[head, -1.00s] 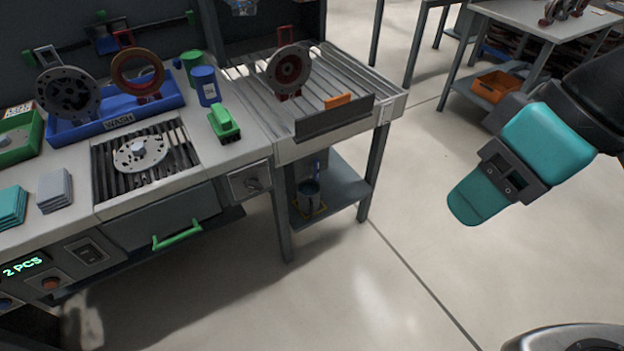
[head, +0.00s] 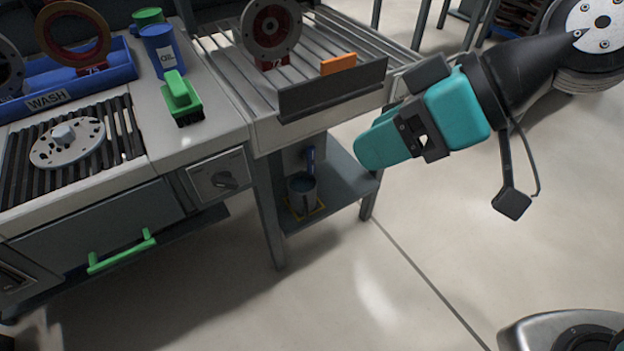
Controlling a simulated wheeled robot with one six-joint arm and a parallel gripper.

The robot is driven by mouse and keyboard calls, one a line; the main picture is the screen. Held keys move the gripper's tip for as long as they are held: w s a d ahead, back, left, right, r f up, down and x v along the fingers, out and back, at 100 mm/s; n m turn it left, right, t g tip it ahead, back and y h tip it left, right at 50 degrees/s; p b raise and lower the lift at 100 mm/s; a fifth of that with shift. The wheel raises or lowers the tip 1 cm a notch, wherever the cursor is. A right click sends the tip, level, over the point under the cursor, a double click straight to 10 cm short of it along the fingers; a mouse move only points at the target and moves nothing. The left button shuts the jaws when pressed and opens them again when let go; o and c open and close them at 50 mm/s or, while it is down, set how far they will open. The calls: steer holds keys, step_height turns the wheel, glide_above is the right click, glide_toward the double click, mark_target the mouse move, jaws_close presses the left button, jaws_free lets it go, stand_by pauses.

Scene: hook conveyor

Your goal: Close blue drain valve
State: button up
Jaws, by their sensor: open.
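The blue drain valve handle (head: 310,155) is a small upright blue shape under the slatted side table. It sits just above a dark bucket (head: 302,188) on the lower shelf. The handle is small, and I cannot tell its exact angle. My gripper (head: 374,148), with teal fingers, is in the air to the right of the valve, pointing left. It is open and empty, and apart from the valve. The fingers are seen from the side, so the gap between them is mostly hidden.
The side table's front plate (head: 332,92) and lower shelf (head: 342,186) border the valve. A panel with a dark knob (head: 226,181) is to the left. A green brush (head: 180,95) lies on the wash bench. The floor in front is clear.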

steer(key=w+a+f+n+t+y+b, duration=0.1)
steer(key=w+a+f+t+y+b, duration=0.2)
steer(key=f+b, duration=0.8)
steer(key=m+t+h+b, duration=0.2)
steer(key=m+t+b, duration=0.3)
steer(key=t+b, duration=0.7)
glide_toward(313, 160)
step_height(313, 160, up, 2)
steer(key=w+g, duration=0.1)
steer(key=p+x, duration=0.4)
steer(key=p, duration=0.1)
steer(key=shift+a+p, duration=0.2)
steer(key=shift+p, duration=0.2)
steer(key=p+x, duration=0.4)
steer(key=p, duration=0.1)
steer(key=shift+w+a+f, duration=0.1)
steer(key=shift+a+f, duration=0.05)
steer(key=shift+f, duration=0.2)
steer(key=shift+w+a+f+p, duration=0.15)
steer(key=shift+w+a+p, duration=0.2)
steer(key=shift+w, duration=0.25)
